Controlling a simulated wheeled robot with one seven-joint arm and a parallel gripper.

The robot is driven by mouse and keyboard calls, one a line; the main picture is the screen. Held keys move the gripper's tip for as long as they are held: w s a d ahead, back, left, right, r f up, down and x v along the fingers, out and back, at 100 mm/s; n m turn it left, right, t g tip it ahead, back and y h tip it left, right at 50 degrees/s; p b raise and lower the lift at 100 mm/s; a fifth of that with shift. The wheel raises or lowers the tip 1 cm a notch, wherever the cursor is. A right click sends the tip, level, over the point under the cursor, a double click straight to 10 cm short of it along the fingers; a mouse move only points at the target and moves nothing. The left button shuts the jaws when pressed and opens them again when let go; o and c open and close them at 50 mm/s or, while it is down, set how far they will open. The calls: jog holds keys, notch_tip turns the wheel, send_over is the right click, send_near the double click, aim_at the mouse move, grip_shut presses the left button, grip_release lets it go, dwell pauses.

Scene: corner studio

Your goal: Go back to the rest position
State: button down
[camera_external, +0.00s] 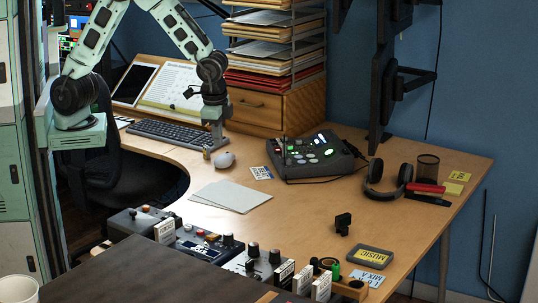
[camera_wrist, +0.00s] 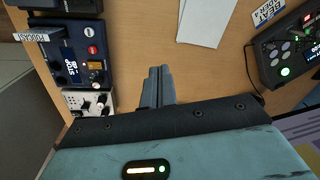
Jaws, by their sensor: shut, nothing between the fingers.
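My gripper (camera_external: 207,152) hangs pointing down over the wooden desk, at the end of my bent arm. In the external view it appears just left of the grey mouse (camera_external: 224,160) and right of the keyboard (camera_external: 165,134). Its fingers are shut with nothing between them. In the wrist view the closed fingers of my gripper (camera_wrist: 160,72) show over bare wood, between a dark blue device (camera_wrist: 72,55) and a control panel (camera_wrist: 285,55). The exact height above the desk is hard to tell.
Pale sheets (camera_external: 230,196) lie mid-desk. A mixing console (camera_external: 312,155), headphones (camera_external: 388,181) and a mesh cup (camera_external: 427,169) stand to the right. A paper rack (camera_external: 275,50) on a wooden drawer unit (camera_external: 270,106) is behind. Several labelled devices line the front edge. A black chair (camera_external: 135,190) is left.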

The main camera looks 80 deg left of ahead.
jog(key=s+a+r+n, duration=0.3)
jog(key=s+a, duration=0.1)
jog(key=a, duration=0.7)
jog(key=s+a+r+n, duration=0.2)
jog(key=s+a+n, duration=0.2)
jog(key=a, duration=0.8)
jog(key=s+a+n, duration=0.3)
jog(key=s+a, duration=0.1)
jog(key=s, duration=0.4)
jog(key=s+a+r+n, duration=0.1)
jog(key=s+a, duration=0.3)
jog(key=s, duration=0.4)
jog(key=shift+a+r+n+g+h, duration=0.2)
jog(key=shift+a+n+g+h, duration=0.15)
jog(key=shift+n, duration=0.55)
